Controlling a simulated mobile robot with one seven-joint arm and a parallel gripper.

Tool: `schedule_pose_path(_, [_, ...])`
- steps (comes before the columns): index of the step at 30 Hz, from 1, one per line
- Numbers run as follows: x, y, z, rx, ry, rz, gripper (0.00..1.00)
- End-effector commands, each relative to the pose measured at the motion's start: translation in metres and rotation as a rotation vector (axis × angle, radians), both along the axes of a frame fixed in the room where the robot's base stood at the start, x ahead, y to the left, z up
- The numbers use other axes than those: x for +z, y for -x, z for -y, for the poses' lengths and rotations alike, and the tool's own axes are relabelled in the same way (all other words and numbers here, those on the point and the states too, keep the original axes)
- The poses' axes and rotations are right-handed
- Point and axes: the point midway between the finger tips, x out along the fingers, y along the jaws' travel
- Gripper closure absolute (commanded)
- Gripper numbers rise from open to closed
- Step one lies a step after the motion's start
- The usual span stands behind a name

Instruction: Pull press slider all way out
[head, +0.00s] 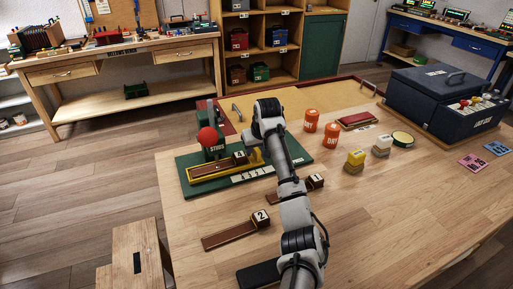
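The press has a green base (190,190) on the wooden table, with a yellow rail (203,184) along its left part. A brown slider (215,167) lies along the rail, with a small numbered block at its right end. My arm reaches from the bottom over the right part of the base and bends down near the rail's right end. My gripper is hidden behind my arm, so its fingers and any contact with the slider do not show.
Loose brown pieces numbered 2 (230,235) and 3 or 1 (289,194) lie in front of the press. A large dark case (428,98) occupies the back right.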

Motion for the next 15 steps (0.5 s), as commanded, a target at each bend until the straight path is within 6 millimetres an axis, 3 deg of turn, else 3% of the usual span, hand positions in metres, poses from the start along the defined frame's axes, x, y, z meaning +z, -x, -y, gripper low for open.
schedule_pose_path(7, [-0.0009, -0.0002, -0.0003, 0.000, 0.000, 0.000, 0.62])
schedule_pose_path(15, [-0.0007, -0.0001, -0.0003, 0.000, 0.000, 0.000, 0.97])
